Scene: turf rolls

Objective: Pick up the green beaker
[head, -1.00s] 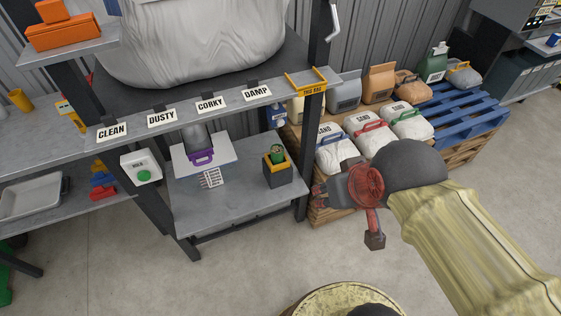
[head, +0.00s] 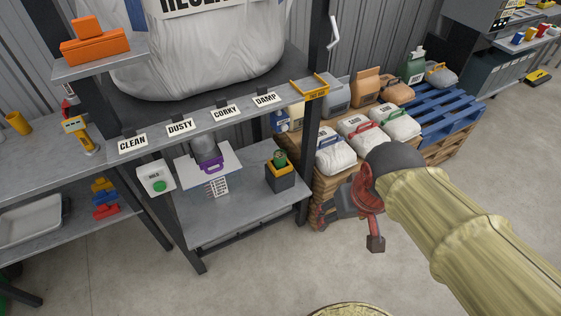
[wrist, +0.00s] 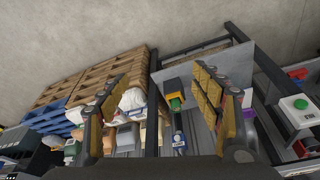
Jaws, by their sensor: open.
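The green beaker seems to be the small green object (head: 280,160) in a dark box with a yellow rim (head: 279,180), on the lower grey shelf. Only its upper part shows; the box hides the rest. In the wrist view the green object (wrist: 176,103) appears between my fingers, farther off. My gripper (head: 330,212) is to the right of the shelf unit in the head view, apart from the box. In the wrist view its two fingers (wrist: 160,88) are spread wide with nothing between them.
A dark post (head: 311,150) stands between the box and my gripper. A labelled upper shelf (head: 190,140) overhangs the lower one. Bagged pallets (head: 440,150) are at right. The lower shelf's front is clear.

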